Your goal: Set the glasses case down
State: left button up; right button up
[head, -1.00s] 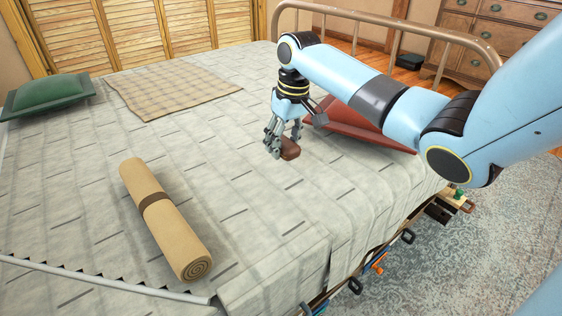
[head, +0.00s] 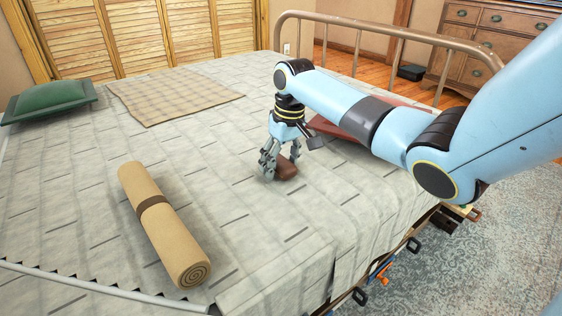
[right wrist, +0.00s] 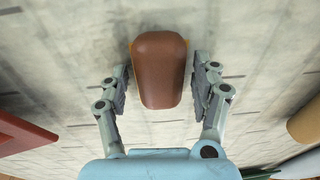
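The brown glasses case (head: 287,171) appears to lie on the grey-white bedspread near the middle of the bed. In the right wrist view the case (right wrist: 160,70) sits between the two fingers, with a narrow gap on each side. My right gripper (head: 281,164) points down over the case, open and not visibly pressing on it. The fingers hide part of the case in the head view. My left gripper is not in view.
A tan roll with a brown band (head: 165,225) lies at the front left. A red, flat-edged thing (head: 329,126) is partly behind my right arm. A checked cloth (head: 172,98) and a green cushion (head: 48,96) lie farther back. The bedspread left of the gripper is clear.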

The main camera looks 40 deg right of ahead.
aim_at(281, 160)
jog(key=shift+r, duration=0.1)
notch_tip(281, 160, up, 3)
jog(key=shift+d+f+p, duration=0.1)
jog(key=shift+d+p, duration=0.05)
jog(key=shift+p, duration=0.55)
jog(key=r, duration=0.1)
jog(key=r+p, duration=0.1)
jog(key=r, duration=0.1)
jog(key=shift+s+d+r+p, duration=0.1)
jog(key=shift+s+r+p, duration=0.2)
jog(key=shift+r, duration=0.1)
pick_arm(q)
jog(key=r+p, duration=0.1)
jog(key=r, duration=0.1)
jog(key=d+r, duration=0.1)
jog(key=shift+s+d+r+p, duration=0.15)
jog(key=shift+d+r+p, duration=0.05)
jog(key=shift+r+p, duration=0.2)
pick_arm(e)
jog(key=r, duration=0.5)
jog(key=shift+s+d+r, duration=0.1)
jog(key=shift+s+r, duration=0.05)
jog(key=shift+s, duration=0.25)
